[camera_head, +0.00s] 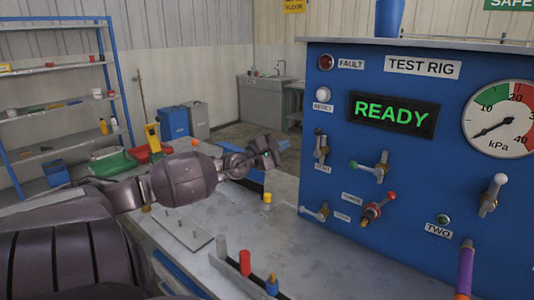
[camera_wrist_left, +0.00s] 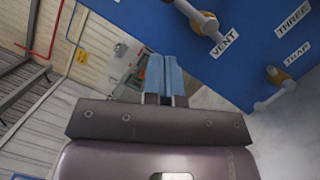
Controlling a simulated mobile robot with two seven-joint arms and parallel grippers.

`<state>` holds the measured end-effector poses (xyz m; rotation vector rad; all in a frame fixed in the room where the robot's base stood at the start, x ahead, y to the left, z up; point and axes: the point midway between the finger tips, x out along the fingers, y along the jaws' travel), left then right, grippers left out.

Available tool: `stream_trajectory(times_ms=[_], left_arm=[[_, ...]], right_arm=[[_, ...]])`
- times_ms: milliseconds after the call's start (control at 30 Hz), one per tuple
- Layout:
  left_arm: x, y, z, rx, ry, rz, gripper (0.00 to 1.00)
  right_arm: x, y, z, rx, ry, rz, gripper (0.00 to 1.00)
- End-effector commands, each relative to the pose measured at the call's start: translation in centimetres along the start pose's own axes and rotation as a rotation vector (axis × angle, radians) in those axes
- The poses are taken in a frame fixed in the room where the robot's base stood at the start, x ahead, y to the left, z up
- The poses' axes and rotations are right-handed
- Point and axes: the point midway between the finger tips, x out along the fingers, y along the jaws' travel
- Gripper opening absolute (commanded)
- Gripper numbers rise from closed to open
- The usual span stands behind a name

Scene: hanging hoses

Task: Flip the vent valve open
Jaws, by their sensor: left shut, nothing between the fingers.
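The vent valve (camera_head: 321,146) is a small metal lever valve near the left edge of the blue test rig panel (camera_head: 400,150). Its lever looks roughly upright in the head view, above a small white label. In the left wrist view the vent valve (camera_wrist_left: 203,22) shows at the top, beside the label reading VENT (camera_wrist_left: 224,42). My left gripper (camera_head: 270,152) is to the left of the panel, apart from the valve, shut and empty. Its closed blue-grey fingers show in the left wrist view (camera_wrist_left: 165,75). My right gripper is out of view.
Other valves sit on the panel: a green-tipped one (camera_head: 375,167), a red-tipped one (camera_head: 376,208) and a low left one (camera_head: 317,211). A yellow-topped fitting (camera_head: 267,198), a red cylinder (camera_head: 245,262) and a blue one (camera_head: 271,284) stand on the bench.

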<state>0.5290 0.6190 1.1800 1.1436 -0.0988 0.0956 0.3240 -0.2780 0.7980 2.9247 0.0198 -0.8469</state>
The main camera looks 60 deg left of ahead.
Motion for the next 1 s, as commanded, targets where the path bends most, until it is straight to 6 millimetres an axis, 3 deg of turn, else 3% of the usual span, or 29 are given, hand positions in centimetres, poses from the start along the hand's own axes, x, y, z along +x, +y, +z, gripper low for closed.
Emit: stream_trajectory(times_ms=[433,1000], left_arm=[[-4.6,-0.2,-0.1,-0.001,0.002,-0.002,0.00],[-5.3,0.1,0.0,0.000,0.000,0.000,0.00]], right_arm=[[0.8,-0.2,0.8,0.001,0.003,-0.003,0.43],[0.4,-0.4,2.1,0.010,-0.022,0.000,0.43]])
